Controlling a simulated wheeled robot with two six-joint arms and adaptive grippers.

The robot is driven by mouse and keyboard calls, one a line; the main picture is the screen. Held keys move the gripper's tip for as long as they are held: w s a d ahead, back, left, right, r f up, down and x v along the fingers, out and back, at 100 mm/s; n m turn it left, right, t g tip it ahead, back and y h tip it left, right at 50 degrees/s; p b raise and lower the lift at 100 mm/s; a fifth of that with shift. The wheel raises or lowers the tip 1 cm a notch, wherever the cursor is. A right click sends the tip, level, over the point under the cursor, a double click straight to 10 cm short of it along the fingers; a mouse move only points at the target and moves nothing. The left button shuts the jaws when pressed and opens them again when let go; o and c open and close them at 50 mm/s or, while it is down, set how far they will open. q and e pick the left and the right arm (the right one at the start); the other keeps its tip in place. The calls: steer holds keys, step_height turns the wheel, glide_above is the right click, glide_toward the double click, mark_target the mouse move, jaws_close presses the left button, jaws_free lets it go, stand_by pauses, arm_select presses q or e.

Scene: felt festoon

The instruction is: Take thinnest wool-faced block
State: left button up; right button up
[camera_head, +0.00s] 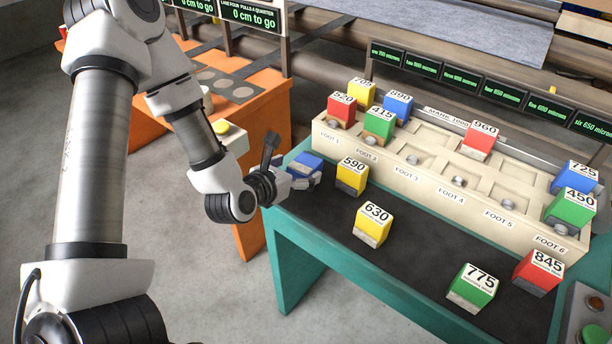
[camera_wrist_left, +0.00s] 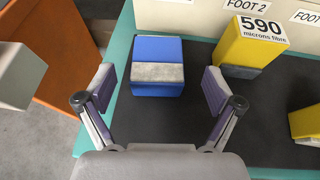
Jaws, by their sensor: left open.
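Yellow blocks 590 (camera_head: 352,175) and 630 (camera_head: 373,224), green 775 (camera_head: 472,287) and red 845 (camera_head: 539,271) also stand on the table top.
A cream rack (camera_head: 405,174) labelled FOOT 1 to FOOT 6 runs along the back. It holds green 415 (camera_head: 379,122), red 520 (camera_head: 342,106), red 960 (camera_head: 480,138), green 450 (camera_head: 570,205) and others. An orange bench (camera_head: 262,105) stands left. The dark surface between the loose blocks is clear.

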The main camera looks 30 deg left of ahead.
mark_target(303, 164)
arm_select(q)
steer(key=x, duration=0.4)
steer(key=shift+a+r+p, duration=0.1)
steer(key=shift+r+p, duration=0.1)
steer(key=shift+p, duration=0.1)
steer(key=shift+w+f, duration=0.15)
steer(key=shift+w, duration=0.05)
steer(key=c, duration=1.3)
steer(key=shift+s, duration=0.1)
steer(key=shift+c, duration=0.2)
